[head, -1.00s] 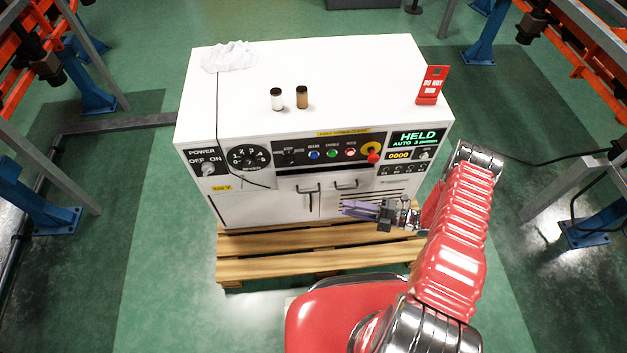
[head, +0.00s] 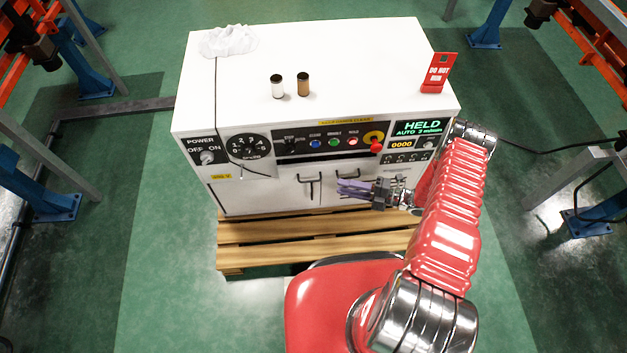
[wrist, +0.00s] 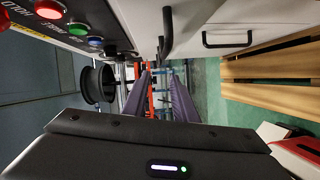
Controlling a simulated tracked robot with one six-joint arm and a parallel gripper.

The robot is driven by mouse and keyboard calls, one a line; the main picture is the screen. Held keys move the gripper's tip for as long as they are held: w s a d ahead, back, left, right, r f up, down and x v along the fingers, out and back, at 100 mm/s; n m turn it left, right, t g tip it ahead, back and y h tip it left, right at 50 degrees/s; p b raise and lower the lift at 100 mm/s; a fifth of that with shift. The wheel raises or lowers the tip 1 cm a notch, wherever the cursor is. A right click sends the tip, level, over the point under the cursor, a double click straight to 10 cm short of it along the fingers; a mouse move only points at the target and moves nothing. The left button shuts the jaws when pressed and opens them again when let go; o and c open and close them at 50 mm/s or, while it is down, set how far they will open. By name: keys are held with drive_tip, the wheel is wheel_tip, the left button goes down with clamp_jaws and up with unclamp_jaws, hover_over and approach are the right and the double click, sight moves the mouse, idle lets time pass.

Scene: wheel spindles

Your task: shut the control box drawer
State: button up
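The control box (head: 300,65) is a white cabinet with a dark control panel on its upper front. Below the panel is a horizontal black handle (head: 347,174), seemingly the drawer's; how far the drawer stands out is unclear. The handle juts from the white front in the wrist view (wrist: 167,30). My gripper (head: 340,187) is just in front of and below this handle, its fingers pointing left along the box front. In the wrist view, its two purple fingers (wrist: 158,70) are apart with nothing between them.
A vertical door handle (head: 310,178) is left of the drawer handle. The box stands on a wooden pallet (head: 250,255). Two small jars (head: 303,85), a crumpled white cloth (head: 228,40) and a red sign (head: 437,75) are on top. A red stop button (head: 376,146) projects from the panel.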

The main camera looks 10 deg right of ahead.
drive_tip(key=x, duration=1.2)
drive_tip(key=shift+a, duration=0.1)
drive_tip(key=shift+c, duration=0.5)
clamp_jaws()
drive_tip(key=shift+s+f, duration=0.15)
idle(0.6)
